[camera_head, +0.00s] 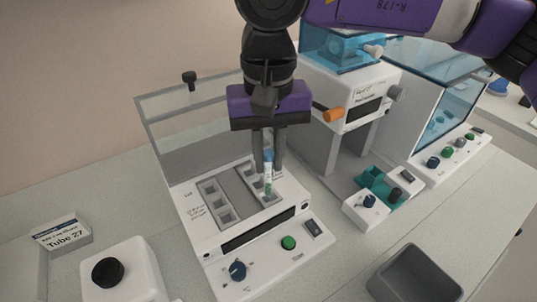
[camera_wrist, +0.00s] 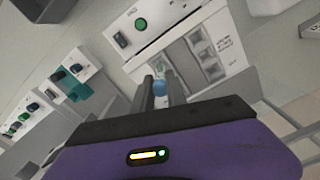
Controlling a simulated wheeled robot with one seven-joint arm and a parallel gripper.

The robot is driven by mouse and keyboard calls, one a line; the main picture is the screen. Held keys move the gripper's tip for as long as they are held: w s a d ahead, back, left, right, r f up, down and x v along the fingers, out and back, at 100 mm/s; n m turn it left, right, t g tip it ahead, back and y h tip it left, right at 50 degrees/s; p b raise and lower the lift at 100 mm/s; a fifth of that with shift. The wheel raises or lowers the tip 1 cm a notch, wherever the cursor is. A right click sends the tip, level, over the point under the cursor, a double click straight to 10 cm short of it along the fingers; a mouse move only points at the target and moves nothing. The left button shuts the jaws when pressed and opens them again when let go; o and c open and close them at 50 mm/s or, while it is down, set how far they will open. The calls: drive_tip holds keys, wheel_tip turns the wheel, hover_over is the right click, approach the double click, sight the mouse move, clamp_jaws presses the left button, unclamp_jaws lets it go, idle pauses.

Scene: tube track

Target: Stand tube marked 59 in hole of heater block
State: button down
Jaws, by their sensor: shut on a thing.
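A tube with a blue cap (camera_head: 268,168) is between the fingers of my gripper (camera_head: 269,158), which is shut on it. The tube is upright, with green lower down; no number can be read on it. It is over the right row of holes in the white heater block (camera_head: 185,196), and I cannot tell whether its lower end is inside a hole. In the wrist view the blue cap (camera_wrist: 159,88) shows between the fingertips (camera_wrist: 160,84), with the block's holes (camera_wrist: 205,50) behind it.
A clear lid (camera_head: 190,115) stands raised behind the block. A card reading "Tube 27" (camera_head: 66,236) is at left, beside a black-knobbed device (camera_head: 110,270). A grey bin (camera_head: 415,275) stands front right. White machines (camera_head: 350,95) with blue covers stand behind right.

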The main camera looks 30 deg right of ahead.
drive_tip(key=shift+f+b, duration=1.25)
drive_tip(key=shift+b, duration=0.1)
idle(0.3)
drive_tip(key=c, duration=1.3)
unclamp_jaws()
drive_tip(key=shift+o, duration=0.2)
drive_tip(key=shift+r, duration=0.15)
wheel_tip(320, 180, up, 8)
drive_tip(key=shift+f, duration=0.2)
